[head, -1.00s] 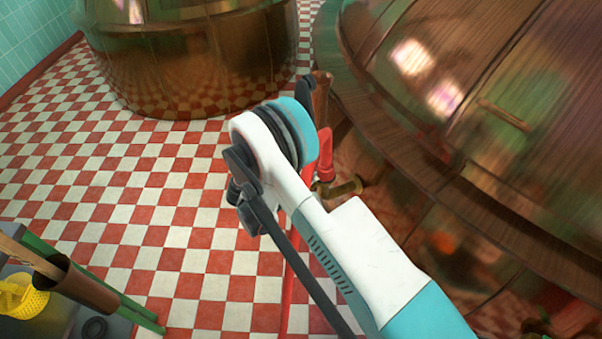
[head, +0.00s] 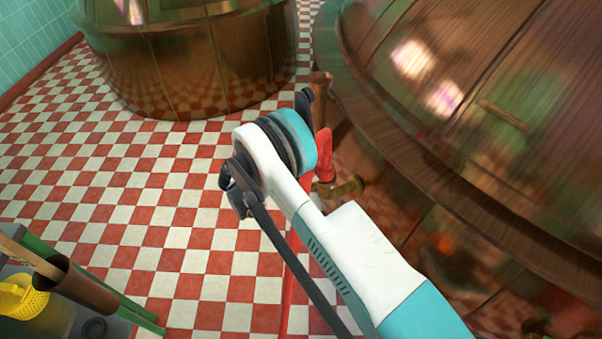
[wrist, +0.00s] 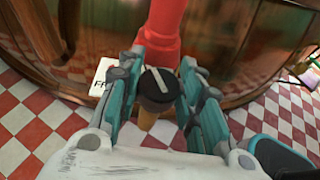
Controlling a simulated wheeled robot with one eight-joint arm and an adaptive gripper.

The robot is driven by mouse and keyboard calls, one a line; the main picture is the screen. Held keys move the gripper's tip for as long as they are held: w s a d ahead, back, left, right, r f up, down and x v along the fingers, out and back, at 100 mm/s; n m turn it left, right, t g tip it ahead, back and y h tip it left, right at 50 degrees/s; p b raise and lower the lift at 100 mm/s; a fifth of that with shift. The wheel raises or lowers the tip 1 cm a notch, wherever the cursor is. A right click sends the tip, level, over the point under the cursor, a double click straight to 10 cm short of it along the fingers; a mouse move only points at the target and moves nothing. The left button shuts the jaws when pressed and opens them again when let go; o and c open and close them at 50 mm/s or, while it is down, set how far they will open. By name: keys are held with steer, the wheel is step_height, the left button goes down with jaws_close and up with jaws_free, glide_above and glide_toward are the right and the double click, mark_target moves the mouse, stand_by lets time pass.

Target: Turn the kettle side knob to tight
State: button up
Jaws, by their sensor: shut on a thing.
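The kettle (head: 450,110) is the large copper vessel at the right in the head view. Its copper wall also shows in the wrist view (wrist: 225,40). The side knob (wrist: 158,85) has a dark round cap with a pale line running slantwise across it and a brown body below. It sits by a red pipe (wrist: 164,28), seen at the top. My gripper (wrist: 163,72) is shut on the knob, with one teal-and-grey finger on each side of it. In the head view my arm hides the knob and most of the gripper.
The red pipe fitting also shows in the head view (head: 325,158), beside a brass fitting (head: 346,188). A white card (wrist: 103,75) with partly hidden letters is left of the knob. A second copper vessel (head: 190,65) stands behind. A yellow basket (head: 22,297) is at lower left. The checkered floor between is clear.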

steer(key=shift+m+g+h, duration=0.3)
steer(key=shift+m+g, duration=0.9)
steer(key=shift+g, duration=0.2)
steer(key=o, duration=1.1)
steer(key=shift+c, duration=0.2)
steer(key=shift+r, duration=0.1)
step_height(320, 180, up, 10)
steer(key=shift+f, duration=0.1)
